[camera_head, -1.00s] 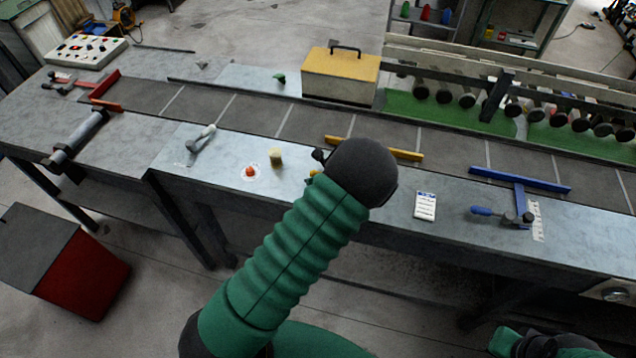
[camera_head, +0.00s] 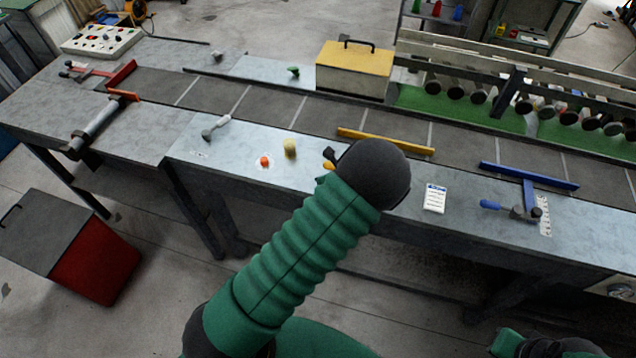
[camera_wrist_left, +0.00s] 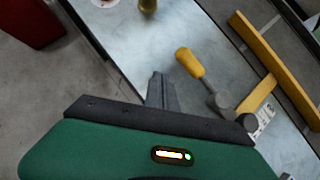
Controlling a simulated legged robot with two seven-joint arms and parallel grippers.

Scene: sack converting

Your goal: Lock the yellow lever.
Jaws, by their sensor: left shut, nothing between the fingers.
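The yellow lever's handle (camera_wrist_left: 190,63) shows in the left wrist view, joined to a grey pivot (camera_wrist_left: 221,103) beside the yellow bar (camera_wrist_left: 275,66). In the head view the yellow bar (camera_head: 385,141) lies across the near edge of the conveyor. Only a bit of the yellow handle (camera_head: 328,165) shows there beside my arm, which hides the pivot. My left gripper (camera_wrist_left: 159,76) is shut and empty. Its fingertips are left of the handle, with a small gap between them in the picture. My left arm hides this gripper in the head view. My right gripper is not clearly visible.
A blue bar with a blue-handled lever (camera_head: 490,205) is at right, and a white card (camera_head: 435,198) lies between. A red button (camera_head: 265,161), a yellowish knob (camera_head: 290,148) and a grey-white lever (camera_head: 216,128) stand at left. A yellow box (camera_head: 353,72) stands behind the conveyor.

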